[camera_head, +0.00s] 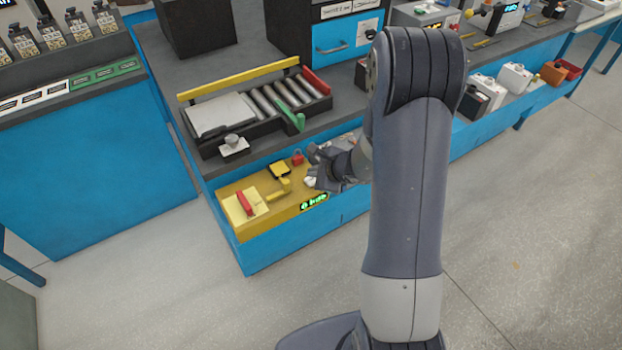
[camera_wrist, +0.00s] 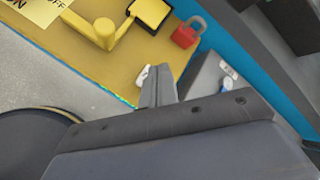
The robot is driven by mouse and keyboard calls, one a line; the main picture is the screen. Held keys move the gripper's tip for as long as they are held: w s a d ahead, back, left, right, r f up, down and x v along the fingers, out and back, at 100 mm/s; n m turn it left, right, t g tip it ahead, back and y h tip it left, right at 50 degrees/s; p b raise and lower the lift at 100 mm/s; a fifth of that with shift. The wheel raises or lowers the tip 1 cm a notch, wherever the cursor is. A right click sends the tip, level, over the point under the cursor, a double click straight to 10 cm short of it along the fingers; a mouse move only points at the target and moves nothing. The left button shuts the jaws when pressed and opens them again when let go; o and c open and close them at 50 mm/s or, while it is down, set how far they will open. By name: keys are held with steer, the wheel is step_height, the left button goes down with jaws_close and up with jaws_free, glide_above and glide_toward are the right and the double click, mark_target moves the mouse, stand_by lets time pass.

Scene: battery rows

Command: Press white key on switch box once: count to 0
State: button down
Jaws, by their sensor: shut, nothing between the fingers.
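The yellow switch box (camera_head: 284,208) lies on the lower shelf of the blue bench. A small white key (camera_head: 309,182) shows at its right end, partly hidden by my gripper (camera_head: 326,178). In the wrist view a white piece, likely this key (camera_wrist: 143,76), lies just left of my gripper's fingertips (camera_wrist: 161,72). The fingers are together with nothing between them. I cannot tell whether they touch the key. A green lit display (camera_head: 314,202) is on the box's front face; its reading is too small to make out.
The box also carries a red lever (camera_head: 245,203), a yellow lever (camera_head: 279,190), a yellow-and-black piece (camera_head: 280,170) and a red padlock (camera_head: 298,159). A roller tray (camera_head: 250,112) stands on the bench top above. The floor in front is clear.

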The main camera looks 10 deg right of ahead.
steer(key=shift+r+p, duration=1.75)
steer(key=shift+r, duration=0.8)
steer(key=shift+f, duration=0.1)
steer(key=shift+f+b, duration=1.05)
steer(key=shift+f, duration=0.2)
steer(key=shift+r+p, duration=0.5)
steer(key=shift+p, duration=1.4)
steer(key=shift+p, duration=0.4)
step_height(320, 180, up, 6)
steer(key=shift+f+p, duration=0.25)
steer(key=shift+p, duration=1)
steer(key=shift+f, duration=0.1)
